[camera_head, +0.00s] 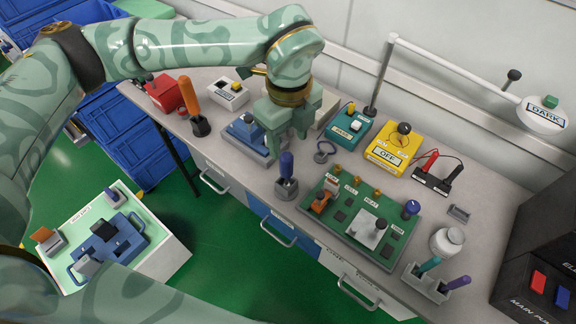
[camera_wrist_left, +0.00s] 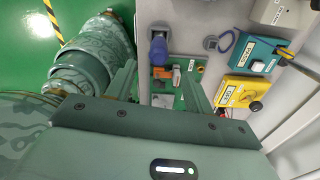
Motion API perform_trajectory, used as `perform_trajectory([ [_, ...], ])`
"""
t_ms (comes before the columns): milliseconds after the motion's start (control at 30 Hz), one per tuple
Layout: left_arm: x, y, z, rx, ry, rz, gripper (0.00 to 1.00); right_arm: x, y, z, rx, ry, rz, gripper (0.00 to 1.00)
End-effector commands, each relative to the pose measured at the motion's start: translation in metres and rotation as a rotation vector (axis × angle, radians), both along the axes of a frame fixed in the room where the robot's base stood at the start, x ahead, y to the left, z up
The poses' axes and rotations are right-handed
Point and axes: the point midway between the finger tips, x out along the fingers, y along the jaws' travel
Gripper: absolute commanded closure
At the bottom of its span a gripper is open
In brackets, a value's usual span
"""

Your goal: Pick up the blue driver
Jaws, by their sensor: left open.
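The blue driver (camera_head: 287,163) stands upright, handle up, in a small grey holder (camera_head: 286,189) near the front edge of the bench. In the left wrist view the blue driver (camera_wrist_left: 158,50) shows just beyond the fingertips, between their lines. My left gripper (camera_head: 288,143) points down over the bench, behind the driver in the head view. It is open with nothing between its fingers (camera_wrist_left: 160,80), and it is apart from the driver. My right gripper is in neither view.
An orange-handled driver (camera_head: 189,94) stands in a dark holder to the left. A blue device (camera_head: 245,131) lies beside my left gripper. A green circuit board (camera_head: 345,222), a yellow meter (camera_head: 393,148) and a teal box (camera_head: 347,125) are to the right.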

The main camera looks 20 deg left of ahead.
Motion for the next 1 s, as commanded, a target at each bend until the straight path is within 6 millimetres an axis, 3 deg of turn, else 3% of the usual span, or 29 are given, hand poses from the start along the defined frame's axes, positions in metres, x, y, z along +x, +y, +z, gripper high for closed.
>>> perform_trajectory([
  [100,0.000,0.000,-0.025,0.000,0.004,0.000,0.48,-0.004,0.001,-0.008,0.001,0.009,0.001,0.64],
  [367,0.000,0.001,-0.043,0.000,0.001,0.001,0.48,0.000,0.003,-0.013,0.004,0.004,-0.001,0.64],
  [633,-0.002,0.004,-0.086,0.000,0.004,-0.001,0.48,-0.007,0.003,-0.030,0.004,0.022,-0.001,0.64],
  [867,-0.001,0.004,-0.087,0.000,0.000,0.000,0.48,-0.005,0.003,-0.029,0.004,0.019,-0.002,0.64],
  [1000,-0.001,0.004,-0.087,0.000,0.000,0.000,0.81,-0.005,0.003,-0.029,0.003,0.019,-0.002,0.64],
])
